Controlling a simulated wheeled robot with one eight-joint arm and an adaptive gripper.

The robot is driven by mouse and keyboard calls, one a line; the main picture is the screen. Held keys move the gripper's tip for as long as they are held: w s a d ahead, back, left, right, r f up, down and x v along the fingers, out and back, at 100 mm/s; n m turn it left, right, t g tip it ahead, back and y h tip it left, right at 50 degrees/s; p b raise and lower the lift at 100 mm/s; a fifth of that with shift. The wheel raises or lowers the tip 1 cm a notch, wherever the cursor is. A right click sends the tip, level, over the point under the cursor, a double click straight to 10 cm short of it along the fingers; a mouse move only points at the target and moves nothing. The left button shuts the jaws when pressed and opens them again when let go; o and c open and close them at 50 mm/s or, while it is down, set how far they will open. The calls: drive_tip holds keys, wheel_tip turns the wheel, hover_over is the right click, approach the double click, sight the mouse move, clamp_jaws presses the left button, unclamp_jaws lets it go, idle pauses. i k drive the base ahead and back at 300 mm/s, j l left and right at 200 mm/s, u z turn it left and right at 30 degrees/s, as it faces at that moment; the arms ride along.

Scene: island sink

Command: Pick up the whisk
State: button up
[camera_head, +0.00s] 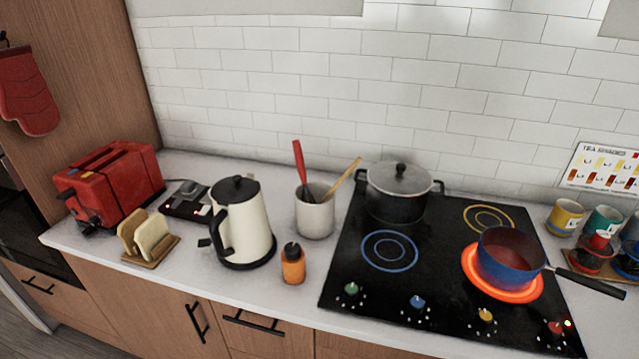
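A white crock (314,217) stands upright on the counter, left of the stove. Two utensils lean in it. One has a red handle (299,162) and a dark lower part that goes down into the crock. The other has a light wooden handle (348,172) leaning to the right. The lower ends of both are hidden inside the crock, so I cannot tell which, if either, is the whisk. No wire loops show anywhere. My gripper is not in view.
A cream kettle (247,228) and an orange bottle (292,266) stand left and in front of the crock. A lidded pot (395,196) sits close on its right. A blue pan (505,266) sits on a glowing burner. A red toaster (110,181) is far left.

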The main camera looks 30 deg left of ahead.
sight(298, 150)
drive_tip(key=u, duration=1.55)
drive_tip(key=j+z, duration=0.1)
drive_tip(key=z, duration=0.25)
drive_tip(key=i+j+z, duration=0.1)
drive_tip(key=z, duration=0.25)
drive_tip(key=j+z, duration=0.2)
drive_tip(key=z, duration=0.15)
drive_tip(key=j+z, duration=0.5)
drive_tip(key=j, duration=1.3)
drive_tip(key=k, duration=0.05)
